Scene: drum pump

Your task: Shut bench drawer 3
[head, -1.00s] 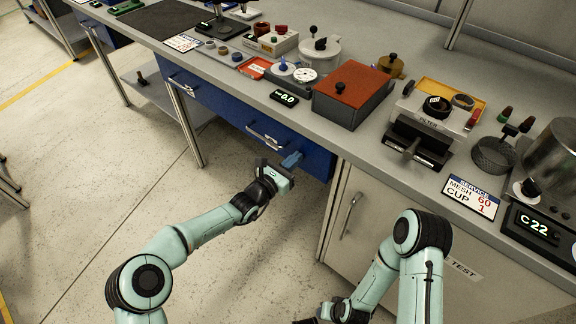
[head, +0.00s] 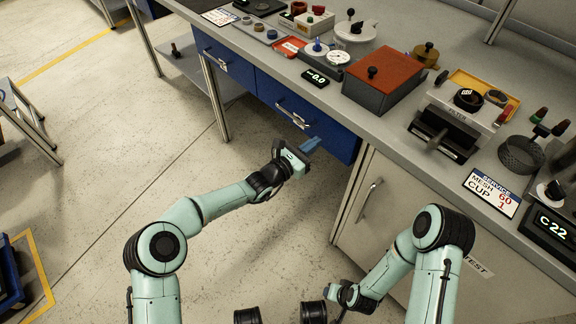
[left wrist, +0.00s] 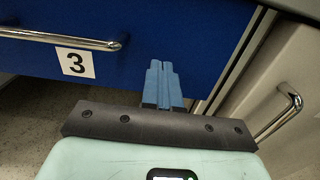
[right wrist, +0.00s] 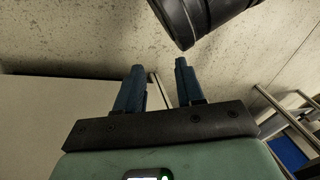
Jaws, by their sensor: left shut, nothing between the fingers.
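Bench drawer 3 (head: 295,98) has a blue front with a silver bar handle and shows a white "3" label (left wrist: 76,63) in the left wrist view. Its front looks nearly in line with the blue drawer to its left; I cannot tell whether a small gap is left. My left gripper (head: 312,143) is shut and empty. Its blue fingertips (left wrist: 160,66) point at the drawer front, right of the handle; whether they touch is unclear. My right gripper (right wrist: 156,78) is open and empty, low in front of the bench, its fingers spread apart.
A grey cabinet door (head: 372,200) with a bar handle stands right of the drawer. A second blue drawer (head: 222,60) is on the left. The bench top carries a red-lidded box (head: 383,75) and a filter unit (head: 455,118).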

